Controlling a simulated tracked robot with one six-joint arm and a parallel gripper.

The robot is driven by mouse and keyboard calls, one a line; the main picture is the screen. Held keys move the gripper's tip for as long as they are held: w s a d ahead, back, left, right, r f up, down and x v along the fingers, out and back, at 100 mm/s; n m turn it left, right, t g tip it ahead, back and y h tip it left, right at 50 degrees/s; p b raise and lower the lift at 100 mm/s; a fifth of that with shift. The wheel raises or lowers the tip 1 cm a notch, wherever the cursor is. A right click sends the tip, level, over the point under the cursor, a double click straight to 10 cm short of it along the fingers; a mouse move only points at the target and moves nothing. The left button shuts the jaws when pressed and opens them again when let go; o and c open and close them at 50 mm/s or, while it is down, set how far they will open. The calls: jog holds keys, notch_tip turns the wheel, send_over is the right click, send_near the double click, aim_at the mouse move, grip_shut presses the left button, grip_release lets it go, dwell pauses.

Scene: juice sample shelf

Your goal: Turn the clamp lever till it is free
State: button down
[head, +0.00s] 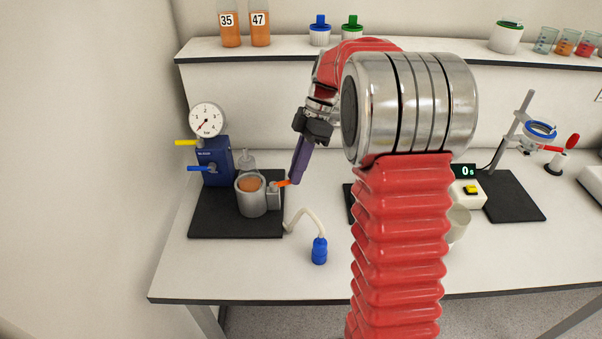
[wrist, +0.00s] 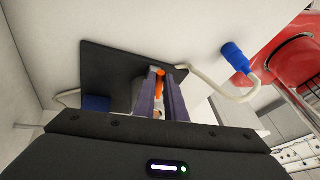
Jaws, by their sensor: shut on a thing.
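The clamp lever (head: 284,183) is a small orange bar. It sticks out to the right from the side of a grey cylindrical holder (head: 252,203) on a black mat. My gripper (head: 293,181) comes down from the upper right, its purple fingers shut on the lever. In the wrist view the orange lever (wrist: 160,78) shows between the two purple fingers (wrist: 160,88). The holder has a round orange-brown top. In the wrist view the holder is mostly hidden behind the fingers.
A blue block (head: 215,158) with a pressure gauge (head: 206,120) and yellow and blue handles stands behind the holder. A pale hose with a blue end piece (head: 319,251) lies to the right. My red arm hides the bench's middle. The front left of the bench is clear.

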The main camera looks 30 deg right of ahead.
jog(key=shift+w+a+r+n+g+h, duration=0.15)
jog(key=shift+w+n+g, duration=0.3)
jog(key=shift+n, duration=0.5)
jog(key=shift+w+a+f+n+g+h, duration=0.15)
jog(key=shift+w+n+g+h, duration=0.1)
jog(key=shift+w+n, duration=0.55)
jog(key=shift+w+a+r+n+g+h, duration=0.1)
jog(key=shift+w+a+n+g+h, duration=0.2)
jog(key=shift+n, duration=0.75)
jog(key=shift+w+d, duration=0.1)
jog(key=shift+w, duration=0.1)
jog(key=c, duration=1.8)
grip_release()
jog(key=shift+s+d, duration=0.1)
